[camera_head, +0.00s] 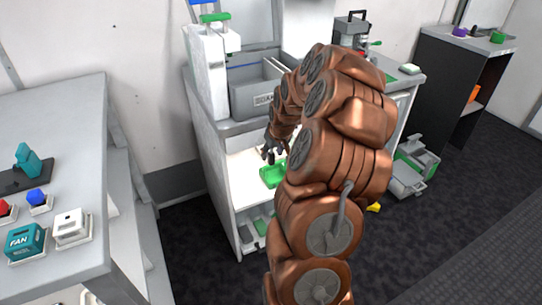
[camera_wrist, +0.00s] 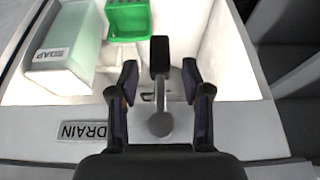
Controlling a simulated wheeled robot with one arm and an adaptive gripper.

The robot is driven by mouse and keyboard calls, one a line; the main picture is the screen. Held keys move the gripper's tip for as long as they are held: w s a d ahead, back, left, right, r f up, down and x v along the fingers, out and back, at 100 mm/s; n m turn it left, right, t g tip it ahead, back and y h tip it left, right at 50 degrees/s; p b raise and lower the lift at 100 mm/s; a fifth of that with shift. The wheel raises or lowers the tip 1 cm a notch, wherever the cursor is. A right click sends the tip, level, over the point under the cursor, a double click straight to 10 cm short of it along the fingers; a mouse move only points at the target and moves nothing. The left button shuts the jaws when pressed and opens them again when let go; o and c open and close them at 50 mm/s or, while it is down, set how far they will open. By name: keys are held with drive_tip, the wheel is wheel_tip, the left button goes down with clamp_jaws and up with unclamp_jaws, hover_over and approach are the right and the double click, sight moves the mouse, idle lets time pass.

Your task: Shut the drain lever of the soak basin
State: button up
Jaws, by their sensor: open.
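In the wrist view, a lever (camera_wrist: 160,90) with a black grip, a grey stem and a round grey end sits between my fingers, beside the DRAIN label (camera_wrist: 84,131). Its black grip points toward the top of the picture. My gripper (camera_wrist: 160,78) is open, with one finger on each side of the lever; I cannot tell whether either touches it. In the head view, my gripper (camera_head: 270,150) is in front of the cabinet, below a grey basin (camera_head: 245,99) with a partly hidden label. The lever cannot be made out there.
In the wrist view, a SOAP container (camera_wrist: 70,45) and a green basket (camera_wrist: 128,20) are inside the bright white space. In the head view, a green tray (camera_head: 272,177) lies below my gripper. A counter (camera_head: 60,105) with a FAN button box (camera_head: 26,242) stands left.

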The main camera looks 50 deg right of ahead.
drive_tip(key=shift+x, duration=1.25)
clamp_jaws()
